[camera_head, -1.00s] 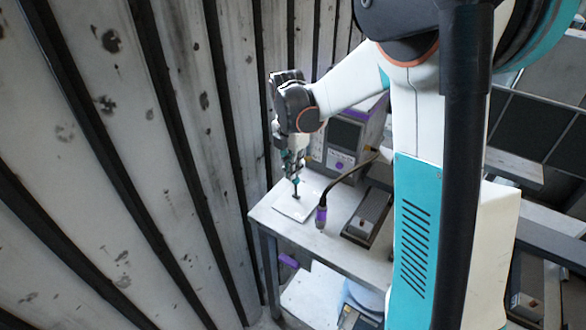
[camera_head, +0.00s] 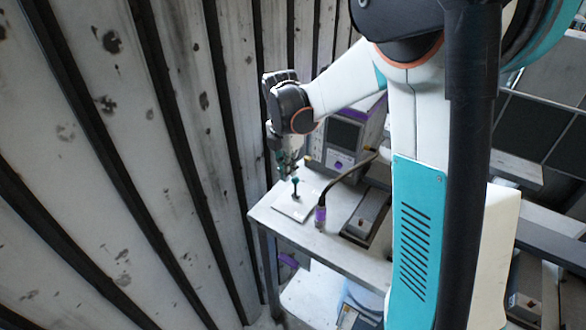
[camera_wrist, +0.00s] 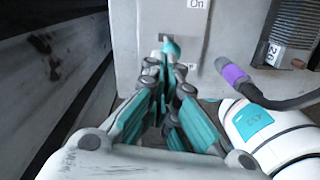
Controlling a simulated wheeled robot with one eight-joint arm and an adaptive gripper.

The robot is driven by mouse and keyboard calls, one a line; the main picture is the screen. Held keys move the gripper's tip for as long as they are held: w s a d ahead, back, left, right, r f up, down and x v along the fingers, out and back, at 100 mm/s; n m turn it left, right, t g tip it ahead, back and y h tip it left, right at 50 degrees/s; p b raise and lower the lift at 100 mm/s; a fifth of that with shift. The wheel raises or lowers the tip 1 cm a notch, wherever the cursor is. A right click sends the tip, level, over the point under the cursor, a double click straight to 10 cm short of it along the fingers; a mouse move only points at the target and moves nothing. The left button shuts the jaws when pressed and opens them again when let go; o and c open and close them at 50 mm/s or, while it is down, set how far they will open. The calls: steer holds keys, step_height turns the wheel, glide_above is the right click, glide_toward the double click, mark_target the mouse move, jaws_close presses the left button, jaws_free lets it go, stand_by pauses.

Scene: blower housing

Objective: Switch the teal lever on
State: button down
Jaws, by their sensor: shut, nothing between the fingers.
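The teal lever (camera_head: 295,182) has a round knob on a dark stem and stands on a pale plate (camera_head: 293,207) at the table's near left corner. In the wrist view its teal knob (camera_wrist: 170,47) shows just beyond my fingertips. An "On" label (camera_wrist: 197,4) is at the top of the plate; a second label (camera_wrist: 187,65) is partly hidden by my fingers. My gripper (camera_head: 287,172) is shut and empty, just beside and above the knob. It fills the middle of the wrist view (camera_wrist: 163,68). Whether it touches the knob I cannot tell.
A cable with a purple-banded plug (camera_head: 320,215) is right of the plate. A grey box with a screen (camera_head: 343,135) stands behind. A dark tray device (camera_head: 368,215) lies farther right. A ribbed metal wall (camera_head: 180,150) runs close along the left.

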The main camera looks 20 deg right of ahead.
step_height(320, 180, up, 11)
steer(key=a+p, duration=0.1)
steer(key=p, duration=0.2)
steer(key=shift+s+a+f, duration=0.15)
steer(key=shift+a, duration=0.25)
steer(key=shift+a, duration=0.15)
